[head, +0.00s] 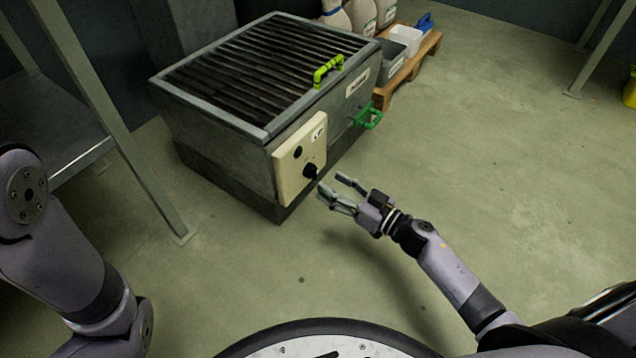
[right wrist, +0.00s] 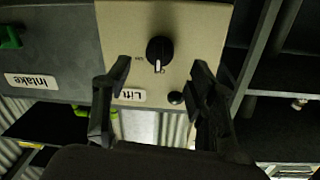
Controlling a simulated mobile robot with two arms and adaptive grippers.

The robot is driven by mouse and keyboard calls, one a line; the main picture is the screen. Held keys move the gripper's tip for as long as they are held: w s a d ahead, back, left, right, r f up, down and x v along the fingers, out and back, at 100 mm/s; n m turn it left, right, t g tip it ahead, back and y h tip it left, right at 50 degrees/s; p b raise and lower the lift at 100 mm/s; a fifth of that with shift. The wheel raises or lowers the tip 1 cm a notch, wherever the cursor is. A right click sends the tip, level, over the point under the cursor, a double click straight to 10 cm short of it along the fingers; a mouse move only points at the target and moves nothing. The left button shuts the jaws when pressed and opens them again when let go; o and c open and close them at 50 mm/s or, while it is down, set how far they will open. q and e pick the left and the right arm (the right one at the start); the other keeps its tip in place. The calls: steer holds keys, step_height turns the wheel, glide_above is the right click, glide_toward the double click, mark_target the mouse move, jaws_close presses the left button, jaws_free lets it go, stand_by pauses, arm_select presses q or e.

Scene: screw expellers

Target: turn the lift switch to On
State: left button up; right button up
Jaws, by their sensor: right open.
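The lift switch is a black rotary knob (head: 310,171) on a cream panel (head: 288,182) at the front corner of the grey metal box. In the right wrist view the knob (right wrist: 160,50) has a white pointer aimed down in the picture, towards the upside-down "Lift" label (right wrist: 132,95). Small marks sit beside it, too small to read surely. My right gripper (head: 330,181) is open and empty, just in front of the panel. In the wrist view its fingers stand on either side of the knob, apparently not touching it. My left gripper is out of view.
A small round black button (right wrist: 176,98) is on the same panel. A green handle (head: 368,117) is on the box's side near an "Intake" label (right wrist: 30,81); a lime handle (head: 328,71) is on the top grille. A metal rack (head: 120,110) stands left.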

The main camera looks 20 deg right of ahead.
mark_target(317, 175)
steer(key=b+x, duration=0.1)
steer(key=x, duration=0.3)
steer(key=shift+w+a+f+b, duration=0.1)
steer(key=shift+w+f+b, duration=0.05)
steer(key=shift+b, duration=0.2)
steer(key=shift+w+a, duration=0.3)
steer(key=shift+w, duration=0.2)
steer(key=shift+c, duration=0.3)
steer(key=c, duration=1.1)
